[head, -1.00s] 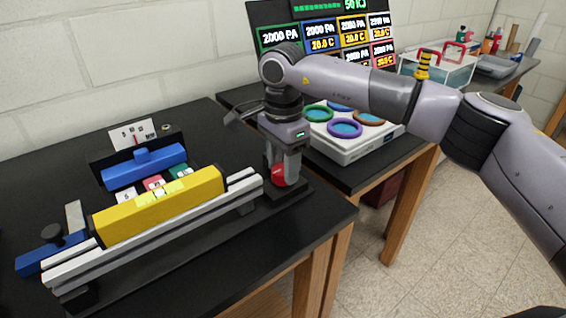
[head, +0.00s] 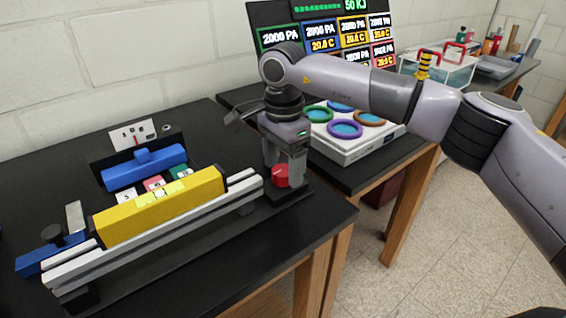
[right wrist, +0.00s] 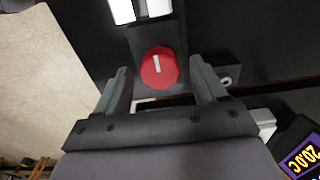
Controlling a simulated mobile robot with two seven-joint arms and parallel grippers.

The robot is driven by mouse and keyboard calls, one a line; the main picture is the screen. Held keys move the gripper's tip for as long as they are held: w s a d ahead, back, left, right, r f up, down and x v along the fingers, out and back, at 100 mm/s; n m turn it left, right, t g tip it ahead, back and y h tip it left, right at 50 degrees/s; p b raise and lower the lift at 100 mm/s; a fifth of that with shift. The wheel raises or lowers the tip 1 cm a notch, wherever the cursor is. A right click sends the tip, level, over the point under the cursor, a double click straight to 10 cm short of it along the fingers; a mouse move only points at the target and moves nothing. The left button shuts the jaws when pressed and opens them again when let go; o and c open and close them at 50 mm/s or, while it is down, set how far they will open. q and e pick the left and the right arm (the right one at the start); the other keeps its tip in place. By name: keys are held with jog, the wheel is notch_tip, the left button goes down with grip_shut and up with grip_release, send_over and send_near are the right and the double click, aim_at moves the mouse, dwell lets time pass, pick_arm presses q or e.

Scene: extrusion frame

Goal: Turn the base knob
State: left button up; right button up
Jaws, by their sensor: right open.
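The red base knob (head: 281,176) sits on a small dark base at the right end of the extrusion frame. It also shows in the right wrist view (right wrist: 159,68), round with a white pointer line on top. My right gripper (head: 284,172) points down over the knob from above. In the right wrist view its two fingers (right wrist: 163,85) are spread apart, with the knob just beyond and between their tips. The fingers look clear of the knob's sides, and nothing is held. My left gripper is not in the head view.
The yellow block (head: 165,208) on the grey rail (head: 150,240) lies left of my right gripper. Behind it are a blue slider (head: 143,167) and a small gauge card (head: 133,134). A white unit with coloured rings (head: 345,150) stands on the bench to the right.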

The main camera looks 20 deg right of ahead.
aim_at(283, 170)
notch_tip(283, 170, up, 7)
jog(key=shift+r, duration=0.1)
dwell(0.3)
jog(key=shift+s, duration=0.1)
